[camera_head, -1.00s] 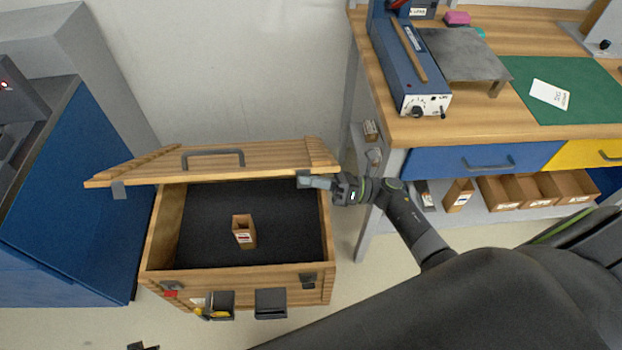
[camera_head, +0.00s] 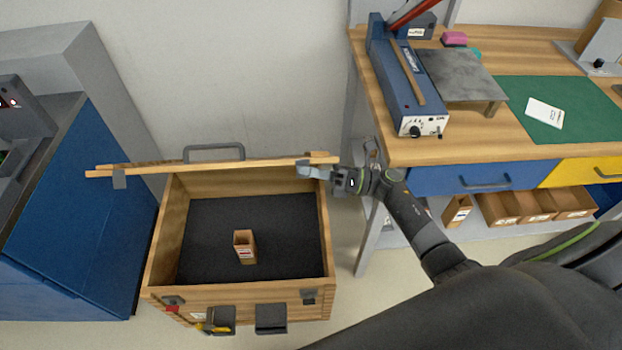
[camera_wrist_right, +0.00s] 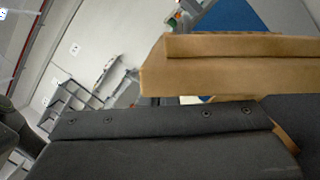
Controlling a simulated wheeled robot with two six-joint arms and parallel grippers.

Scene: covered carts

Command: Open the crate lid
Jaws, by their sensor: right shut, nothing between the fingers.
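The wooden crate (camera_head: 160,245) stands on the floor, open at the top, with a dark lining. Its wooden lid (camera_head: 265,162) is raised at the back and seen nearly edge-on, with a grey handle (camera_head: 214,151) on it. My right gripper (camera_head: 305,171) is at the lid's right front corner, by the edge; it is shut with nothing between the fingers. In the right wrist view, a wooden board (camera_wrist_right: 225,82) lies close beyond a large dark surface. A small brown box (camera_head: 245,247) stands inside the crate. My left gripper does not show.
A blue cabinet (camera_head: 80,215) stands close on the left. A wooden workbench (camera_head: 480,150) with blue and yellow drawers stands on the right. Dark bins (camera_head: 271,319) hang on the crate's front. The wall is behind the lid.

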